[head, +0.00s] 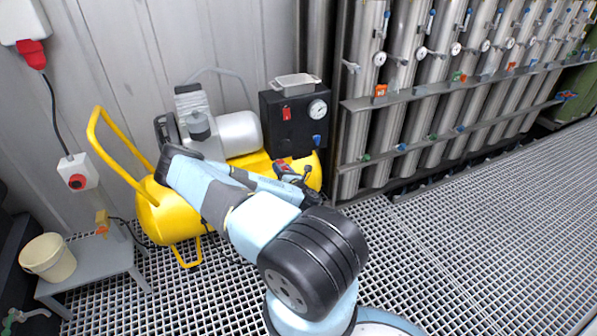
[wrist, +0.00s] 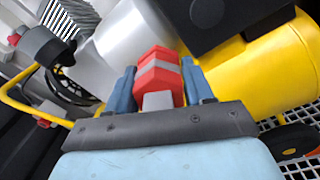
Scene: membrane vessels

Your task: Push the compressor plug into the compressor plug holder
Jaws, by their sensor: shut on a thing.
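My gripper (wrist: 159,78) shows in the wrist view with a blue finger on each side of a red piece with a grey band, which I take to be the compressor plug (wrist: 158,62). The fingers are shut on it. A small red part (head: 281,167) near the end of my arm in the head view looks like the same piece. It is held in front of the yellow compressor (head: 300,163), and contact with it cannot be told. I cannot identify the plug holder with certainty; a white box with a red round fitting (head: 77,173) is on the left wall.
A grey stool (head: 85,268) with a cream bucket (head: 47,257) stands at lower left. A black panel with a gauge (head: 294,118) rises behind the compressor. Gas cylinders (head: 400,95) line the back right. The grating floor (head: 480,220) at right is clear.

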